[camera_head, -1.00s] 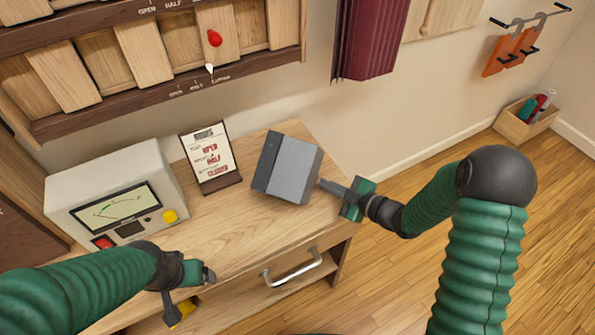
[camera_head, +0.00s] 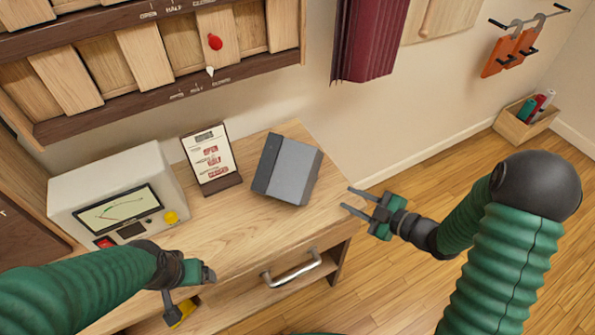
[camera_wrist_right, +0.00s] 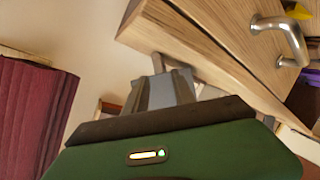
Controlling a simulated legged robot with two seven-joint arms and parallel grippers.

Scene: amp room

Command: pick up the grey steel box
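The grey steel box (camera_head: 293,172) rests on the wooden desk top, near its right end, with a darker band along its left side. My right gripper (camera_head: 346,198) is to the right of the box, beyond the desk's right edge. Its two fingers are spread with nothing between them, pointing left, and a clear gap separates them from the box. In the right wrist view its green body (camera_wrist_right: 160,150) fills the bottom; I cannot tell whether the grey shape above it is the box. My left gripper (camera_head: 205,275) is over the desk's front left; its fingers are unclear.
A cream meter box (camera_head: 120,195) stands on the desk's left, with a small sign (camera_head: 212,160) between it and the grey box. The drawer handle (camera_head: 292,268) juts from the desk front and also shows in the right wrist view (camera_wrist_right: 283,38). Wooden floor (camera_head: 420,190) lies open right.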

